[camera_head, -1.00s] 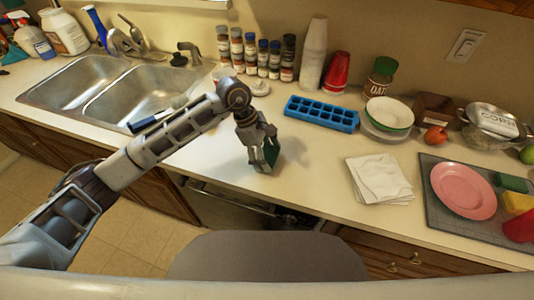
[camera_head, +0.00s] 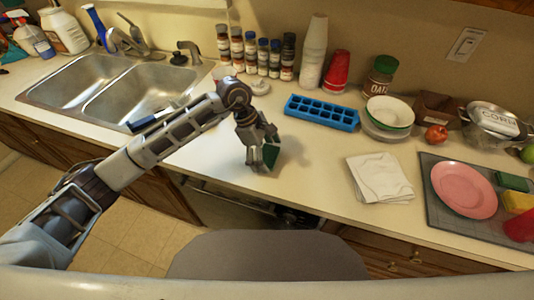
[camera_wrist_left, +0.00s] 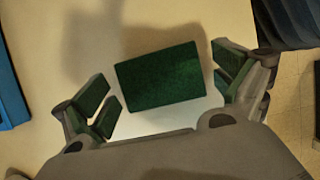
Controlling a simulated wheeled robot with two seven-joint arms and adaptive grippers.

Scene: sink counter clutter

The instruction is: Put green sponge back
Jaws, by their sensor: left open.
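A dark green sponge (camera_head: 271,157) is at my left gripper (camera_head: 261,160), over the counter's front middle. In the left wrist view the sponge (camera_wrist_left: 158,76) lies between the spread fingers of my left gripper (camera_wrist_left: 166,98), with a visible gap on each side. The gripper is open and not clamped on it. In the head view the fingers hide part of the sponge. Another green sponge (camera_head: 512,182) lies on the grey mat (camera_head: 449,212) at the right. My right gripper is not in view.
A blue ice tray (camera_head: 322,112) lies behind and right of the gripper. White folded napkins (camera_head: 380,178), a pink plate (camera_head: 463,190) and a yellow sponge (camera_head: 519,202) are further right. A double sink (camera_head: 130,92) is at the left. Counter between gripper and napkins is clear.

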